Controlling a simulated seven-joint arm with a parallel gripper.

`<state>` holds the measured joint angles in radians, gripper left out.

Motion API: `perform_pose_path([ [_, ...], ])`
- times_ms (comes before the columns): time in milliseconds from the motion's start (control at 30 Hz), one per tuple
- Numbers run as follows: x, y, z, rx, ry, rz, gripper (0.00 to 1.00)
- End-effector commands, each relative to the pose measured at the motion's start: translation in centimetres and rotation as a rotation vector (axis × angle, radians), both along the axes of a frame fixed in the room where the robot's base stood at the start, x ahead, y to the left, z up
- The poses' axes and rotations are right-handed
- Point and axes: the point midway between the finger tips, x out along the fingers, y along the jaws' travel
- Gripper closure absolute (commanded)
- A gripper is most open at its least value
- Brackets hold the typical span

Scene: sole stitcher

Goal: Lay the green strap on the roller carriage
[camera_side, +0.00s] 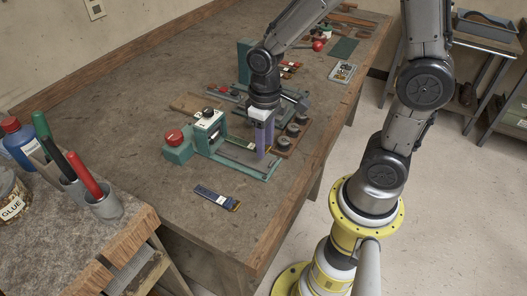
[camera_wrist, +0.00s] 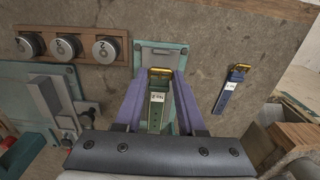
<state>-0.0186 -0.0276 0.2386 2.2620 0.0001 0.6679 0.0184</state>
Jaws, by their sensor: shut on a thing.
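The green strap (camera_wrist: 157,110), with a brass buckle and a white tag, is between the purple fingers of my gripper (camera_wrist: 159,78) in the wrist view. My gripper is shut on it. In the side view my gripper (camera_side: 264,138) points down over the right part of the green stitching machine (camera_side: 208,133), and the strap is hidden or too small to make out. A pale green plate end (camera_wrist: 160,50) shows beyond the buckle. It seems to belong to the machine's long bed (camera_side: 243,157); I cannot tell which part is the roller carriage, or whether the strap touches it.
A dark blue strap (camera_side: 217,197) lies on the bench in front of the machine; it also shows in the wrist view (camera_wrist: 230,90). A wooden rack (camera_side: 291,138) with round numbered pieces stands close to my gripper's right.

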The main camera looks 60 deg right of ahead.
Motion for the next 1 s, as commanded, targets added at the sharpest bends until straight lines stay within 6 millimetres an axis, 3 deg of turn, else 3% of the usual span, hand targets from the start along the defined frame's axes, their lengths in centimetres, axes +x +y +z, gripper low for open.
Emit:
perform_pose_path([
  [267, 0.3, 0.0, -3.3, 0.000, 0.004, 0.000, 1.00],
  [667, 0.3, 0.0, -3.8, 0.000, 0.001, 0.000, 1.00],
  [700, 0.3, 0.0, -3.8, 0.000, 0.002, 0.000, 0.59],
  [867, 0.4, 0.0, -3.8, 0.000, 0.001, 0.000, 0.31],
  [1000, 0.4, 0.0, -3.8, 0.000, 0.000, 0.000, 0.31],
])
